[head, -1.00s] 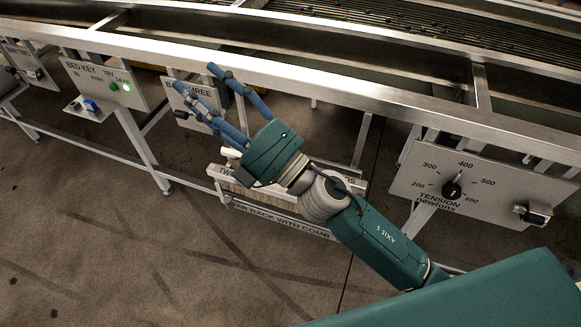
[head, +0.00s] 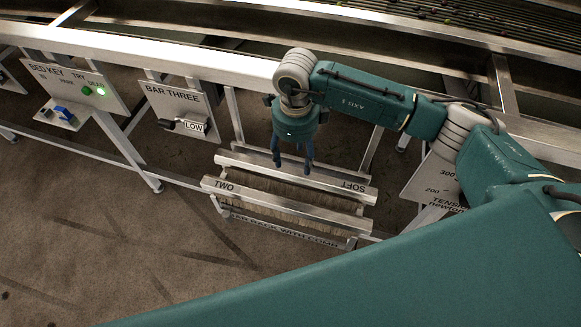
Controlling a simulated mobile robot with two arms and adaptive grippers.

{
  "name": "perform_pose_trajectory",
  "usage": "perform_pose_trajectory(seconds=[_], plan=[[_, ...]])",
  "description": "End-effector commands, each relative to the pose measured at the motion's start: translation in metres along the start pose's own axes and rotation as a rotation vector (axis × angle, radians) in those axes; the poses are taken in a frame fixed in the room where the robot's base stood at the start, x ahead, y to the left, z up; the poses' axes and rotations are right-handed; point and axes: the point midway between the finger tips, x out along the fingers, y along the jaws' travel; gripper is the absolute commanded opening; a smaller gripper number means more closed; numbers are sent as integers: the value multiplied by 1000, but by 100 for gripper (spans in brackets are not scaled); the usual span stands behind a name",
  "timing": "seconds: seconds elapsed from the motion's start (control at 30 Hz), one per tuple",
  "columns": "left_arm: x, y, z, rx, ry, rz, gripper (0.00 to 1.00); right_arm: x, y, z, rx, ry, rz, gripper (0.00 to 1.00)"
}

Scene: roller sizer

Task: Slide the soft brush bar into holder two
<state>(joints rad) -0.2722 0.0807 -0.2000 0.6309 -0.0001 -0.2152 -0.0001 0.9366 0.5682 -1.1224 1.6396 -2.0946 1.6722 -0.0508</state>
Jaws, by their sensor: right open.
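My right gripper (head: 292,165) points down with its fingers apart and empty. I cannot tell which of the two markings belongs to holder two. My left gripper is not in view.
The machine's long steel frame rail (head: 180,53) runs behind the rack. A BAR THREE panel (head: 180,108) with a lever stands to the left, beside the bed key panel (head: 75,85) with a lit green lamp. The tension panel (head: 432,187) is partly covered at right. Floor is clear front left.

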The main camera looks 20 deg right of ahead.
Motion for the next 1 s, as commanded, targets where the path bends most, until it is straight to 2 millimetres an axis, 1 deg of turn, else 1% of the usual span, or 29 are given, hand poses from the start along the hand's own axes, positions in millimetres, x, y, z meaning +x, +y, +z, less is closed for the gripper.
perform_pose_trajectory(seconds=[0.03, 0.1, 0.2, 0.3, 0.37, 0.43, 0.6, 0.67, 0.77, 0.97, 1.0], plan=[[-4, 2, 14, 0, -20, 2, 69, 9, 2, -1, 1, 3, 4, 57], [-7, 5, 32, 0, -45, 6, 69, 20, 2, 0, 0, 1, 6, 57], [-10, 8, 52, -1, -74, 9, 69, 33, 2, 1, 0, -2, 5, 57], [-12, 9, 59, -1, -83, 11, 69, 40, 2, 2, -1, -3, 5, 57], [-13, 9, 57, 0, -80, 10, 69, 44, 2, 2, -1, -3, 4, 57], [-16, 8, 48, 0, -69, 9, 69, 50, 2, 4, -1, -2, 6, 57], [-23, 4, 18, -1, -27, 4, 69, 78, 2, 8, -1, -2, 7, 57], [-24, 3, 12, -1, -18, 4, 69, 85, 1, 8, 0, -3, 6, 57], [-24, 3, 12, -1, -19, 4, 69, 92, 1, 8, -2, -4, 5, 57], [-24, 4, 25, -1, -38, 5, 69, 93, 1, 8, -2, -5, 4, 57], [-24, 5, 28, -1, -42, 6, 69, 93, 1, 8, -2, -5, 4, 55]])
